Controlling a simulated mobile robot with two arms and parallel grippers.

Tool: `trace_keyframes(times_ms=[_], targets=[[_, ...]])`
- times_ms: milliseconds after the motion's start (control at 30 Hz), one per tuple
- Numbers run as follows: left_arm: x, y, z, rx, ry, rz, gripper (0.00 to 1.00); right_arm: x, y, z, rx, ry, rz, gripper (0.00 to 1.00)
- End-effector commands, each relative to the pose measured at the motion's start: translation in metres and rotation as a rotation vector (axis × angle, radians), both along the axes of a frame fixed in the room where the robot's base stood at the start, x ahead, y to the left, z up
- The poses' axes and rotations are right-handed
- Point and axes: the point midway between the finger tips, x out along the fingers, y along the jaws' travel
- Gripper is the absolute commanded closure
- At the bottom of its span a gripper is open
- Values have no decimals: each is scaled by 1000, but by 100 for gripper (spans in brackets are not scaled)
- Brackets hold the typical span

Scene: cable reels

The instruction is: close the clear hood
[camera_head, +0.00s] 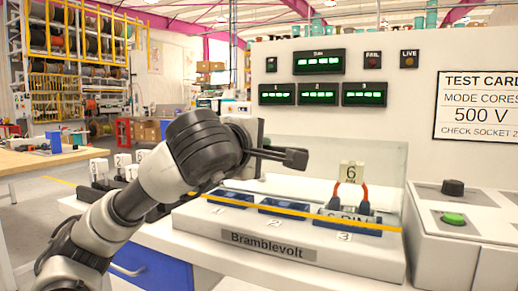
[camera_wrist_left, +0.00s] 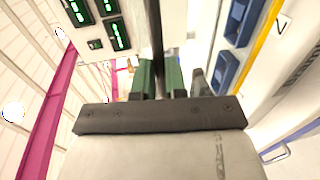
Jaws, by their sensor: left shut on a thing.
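The clear hood (camera_head: 385,165) is a see-through cover on the white test bench, over the numbered blue sockets (camera_head: 283,207). A yellow strip (camera_head: 300,212) runs along the front, just before the sockets, and shows in the left wrist view (camera_wrist_left: 258,48). A block marked 6 (camera_head: 352,172) with red-orange leads stands inside, at socket 3. My left gripper (camera_head: 295,157) is at the hood's upper left. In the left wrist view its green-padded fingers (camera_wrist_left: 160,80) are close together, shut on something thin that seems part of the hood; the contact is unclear. My right gripper is out of view.
A grey box with a green button (camera_head: 453,218) and a dark knob stands right of the bench. The back panel (camera_head: 320,120) carries green displays. White numbered blocks (camera_head: 122,163) stand to the left, behind my left arm. A wooden table (camera_head: 30,158) is further left.

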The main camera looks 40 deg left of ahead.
Motion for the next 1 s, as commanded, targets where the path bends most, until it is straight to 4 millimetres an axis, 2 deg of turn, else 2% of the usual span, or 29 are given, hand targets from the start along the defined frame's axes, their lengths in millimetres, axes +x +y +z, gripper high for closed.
trace_keyframes(times_ms=[400, 433, 600, 867, 1000], targets=[[0, 0, -2, 0, 4, 0, 100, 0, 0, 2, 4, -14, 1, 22], [0, 0, -2, 0, 4, 0, 86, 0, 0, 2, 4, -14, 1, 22], [0, 0, -1, 0, 3, 0, 62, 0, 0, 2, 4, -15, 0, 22], [-2, -1, 0, 0, 0, 0, 62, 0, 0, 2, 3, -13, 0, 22], [-16, -4, 4, 2, -3, -1, 62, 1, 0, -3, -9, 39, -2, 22]])
